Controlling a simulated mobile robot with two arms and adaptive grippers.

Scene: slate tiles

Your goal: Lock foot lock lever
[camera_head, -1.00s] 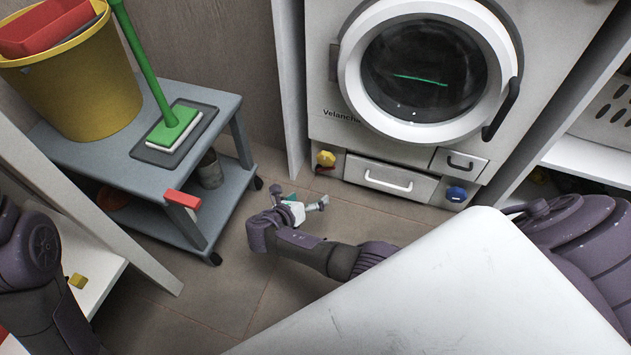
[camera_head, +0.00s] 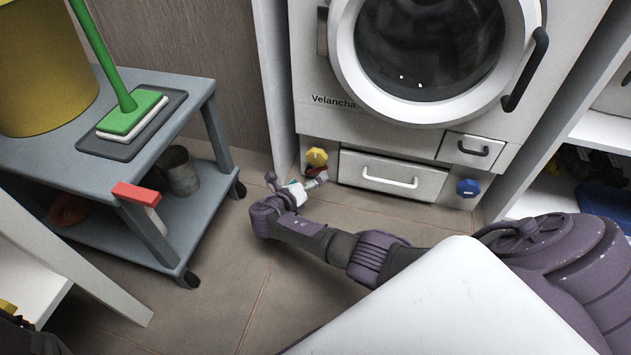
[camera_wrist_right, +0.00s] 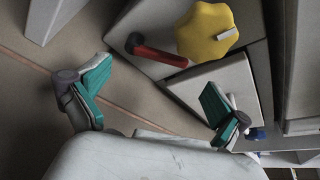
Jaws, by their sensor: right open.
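A short red lever (camera_wrist_right: 158,53) with a dark rounded end lies beside the yellow lobed knob (camera_wrist_right: 207,31) low on the washing machine's front. In the head view the yellow knob (camera_head: 316,157) shows at the machine's lower left, with the lever (camera_head: 313,168) mostly hidden by my gripper. My right gripper (camera_head: 297,188) is low in front of that corner. In the wrist view it (camera_wrist_right: 158,95) is open and empty, its teal pads far apart, with the lever just beyond the fingertips. Contact cannot be told. My left gripper is out of view.
The washing machine (camera_head: 325,120) has a drawer (camera_head: 390,175) and a blue knob (camera_head: 468,188) to the right. A grey wheeled cart (camera_head: 215,130) with a red-ended bar (camera_head: 136,192) stands left. Open floor (camera_head: 210,300) lies between the cart and my right arm.

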